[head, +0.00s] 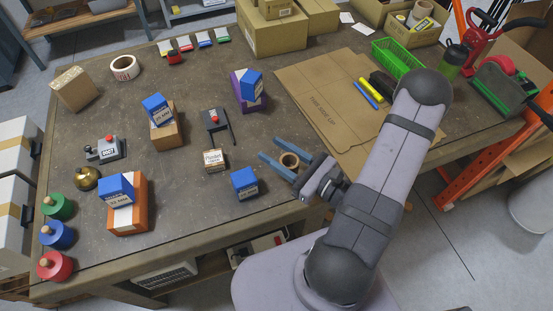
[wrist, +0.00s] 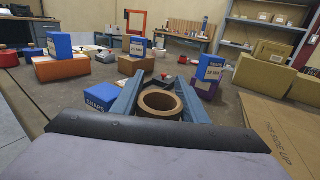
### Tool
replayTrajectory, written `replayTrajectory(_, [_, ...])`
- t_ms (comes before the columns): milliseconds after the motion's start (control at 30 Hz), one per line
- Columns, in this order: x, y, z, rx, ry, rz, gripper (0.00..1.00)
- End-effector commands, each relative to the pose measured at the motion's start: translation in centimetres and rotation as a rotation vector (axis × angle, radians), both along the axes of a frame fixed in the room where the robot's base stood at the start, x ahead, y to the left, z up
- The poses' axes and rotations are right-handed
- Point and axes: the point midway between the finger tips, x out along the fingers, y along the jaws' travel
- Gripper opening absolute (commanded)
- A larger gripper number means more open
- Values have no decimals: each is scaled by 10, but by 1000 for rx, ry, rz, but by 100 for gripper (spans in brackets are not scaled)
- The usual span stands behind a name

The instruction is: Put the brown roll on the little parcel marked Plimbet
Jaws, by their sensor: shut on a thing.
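My gripper (head: 279,166) is shut on the brown roll (head: 289,159), a short ring of brown tape. In the wrist view the roll (wrist: 160,102) sits between the two blue fingers with its hole facing up. The little parcel (head: 214,160) is a small brown box with a white label on top that seems to read Plimbet. It stands on the table to the left of my gripper, apart from the roll. I cannot clearly make it out in the wrist view.
A small blue box (head: 244,183) stands close to the left of my gripper, right of the parcel. A black device with a red button (head: 214,121) is behind the parcel. Blue boxes sit on an orange box (head: 128,217), a brown box (head: 166,135) and a purple box (head: 238,80). Flat cardboard (head: 310,85) lies at right.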

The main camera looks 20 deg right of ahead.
Motion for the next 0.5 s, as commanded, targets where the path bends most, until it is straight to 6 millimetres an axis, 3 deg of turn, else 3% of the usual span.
replayTrajectory(200, [0, 0, 21, 0, 0, 0, 17])
replayTrajectory(500, [0, 0, 28, 1, 1, 0, 17])
